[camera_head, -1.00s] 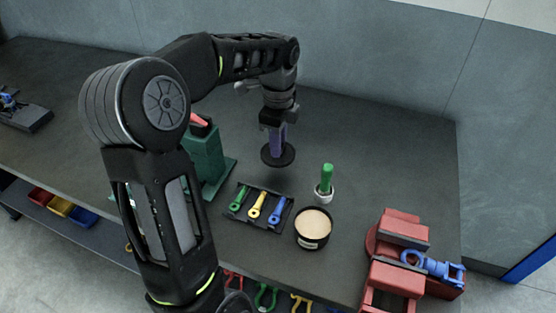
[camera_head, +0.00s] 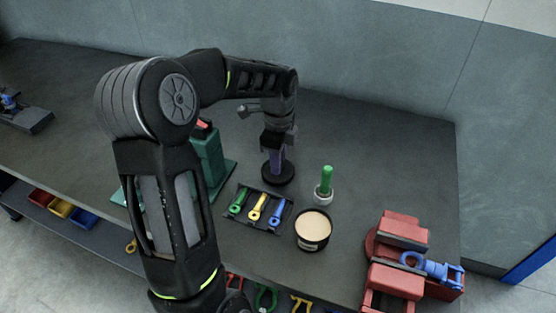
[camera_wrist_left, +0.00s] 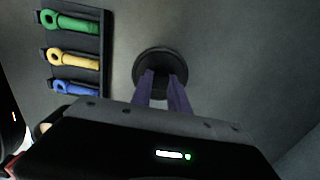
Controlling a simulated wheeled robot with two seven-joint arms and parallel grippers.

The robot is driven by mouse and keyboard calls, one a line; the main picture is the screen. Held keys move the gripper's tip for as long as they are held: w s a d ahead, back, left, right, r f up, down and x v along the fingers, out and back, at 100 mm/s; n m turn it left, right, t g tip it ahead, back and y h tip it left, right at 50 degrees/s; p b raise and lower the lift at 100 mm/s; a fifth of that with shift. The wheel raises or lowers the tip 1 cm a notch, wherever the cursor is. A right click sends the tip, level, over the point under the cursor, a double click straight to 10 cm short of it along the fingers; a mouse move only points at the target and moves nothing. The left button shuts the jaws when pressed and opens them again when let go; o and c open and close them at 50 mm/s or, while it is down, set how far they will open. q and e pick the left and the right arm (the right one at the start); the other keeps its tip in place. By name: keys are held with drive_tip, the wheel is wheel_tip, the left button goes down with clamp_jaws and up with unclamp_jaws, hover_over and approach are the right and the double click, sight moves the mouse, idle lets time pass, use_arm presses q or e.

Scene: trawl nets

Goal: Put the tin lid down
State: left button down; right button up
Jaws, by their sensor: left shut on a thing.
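The tin lid (camera_head: 278,177) is a round black disc behind the tool tray in the head view. My left gripper (camera_head: 276,163), with purple fingers, points down and is shut on the lid's middle. The lid is at or very close to the bench top; I cannot tell if it touches. In the left wrist view the lid (camera_wrist_left: 160,56) lies beyond the fingertips (camera_wrist_left: 160,88), which hide part of it. The open tin (camera_head: 313,226), black with pale contents, stands in front and to the right. My right gripper is not in view.
A black tray (camera_head: 243,221) with green, yellow and blue tools lies just in front of the lid. A green stand (camera_head: 207,160) is left, a red vise (camera_head: 402,250) front right. The bench behind is clear.

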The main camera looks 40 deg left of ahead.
use_arm(q)
drive_tip(key=shift+f, duration=0.2)
drive_tip(key=c, duration=1.3)
unclamp_jaws()
drive_tip(key=shift+o, duration=0.2)
wheel_tip(320, 180, up, 12)
drive_tip(key=shift+r, duration=0.25)
